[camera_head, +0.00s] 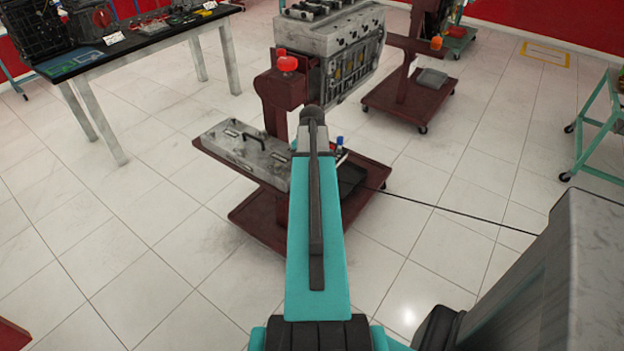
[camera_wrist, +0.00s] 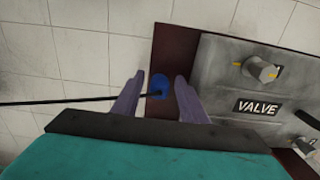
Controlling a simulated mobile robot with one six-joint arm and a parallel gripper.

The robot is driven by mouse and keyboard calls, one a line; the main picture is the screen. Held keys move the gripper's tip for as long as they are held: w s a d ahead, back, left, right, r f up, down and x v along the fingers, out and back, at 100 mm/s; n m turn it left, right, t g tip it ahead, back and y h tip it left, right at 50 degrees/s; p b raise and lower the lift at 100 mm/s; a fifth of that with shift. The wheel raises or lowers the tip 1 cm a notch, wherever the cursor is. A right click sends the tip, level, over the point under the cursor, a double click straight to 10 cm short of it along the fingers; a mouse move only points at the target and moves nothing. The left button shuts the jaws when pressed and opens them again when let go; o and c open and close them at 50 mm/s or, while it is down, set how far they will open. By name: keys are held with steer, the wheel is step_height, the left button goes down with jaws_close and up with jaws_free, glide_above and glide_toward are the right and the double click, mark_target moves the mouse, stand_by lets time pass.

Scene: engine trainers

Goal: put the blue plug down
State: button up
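The blue plug (camera_wrist: 158,84) shows in the wrist view, with a black cable running from it to the left. It lies between the two purple-grey fingers of my gripper (camera_wrist: 159,80). A narrow gap shows on each side of it, so my gripper looks open around the plug. The plug is over the dark red shelf of the stand, near its edge. I cannot tell whether it touches the shelf.
A grey box labelled VALVE (camera_wrist: 240,85) sits right beside the fingers on the dark red stand (camera_head: 262,222). An engine block (camera_head: 328,40) is mounted above it. The cable (camera_head: 460,212) stretches right above the tiled floor.

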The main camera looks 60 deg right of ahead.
stand_by(0.3)
step_height(320, 180, up, 12)
steer(key=b, duration=0.1)
steer(key=shift+r, duration=0.15)
stand_by(0.8)
steer(key=shift+a, duration=0.1)
stand_by(0.4)
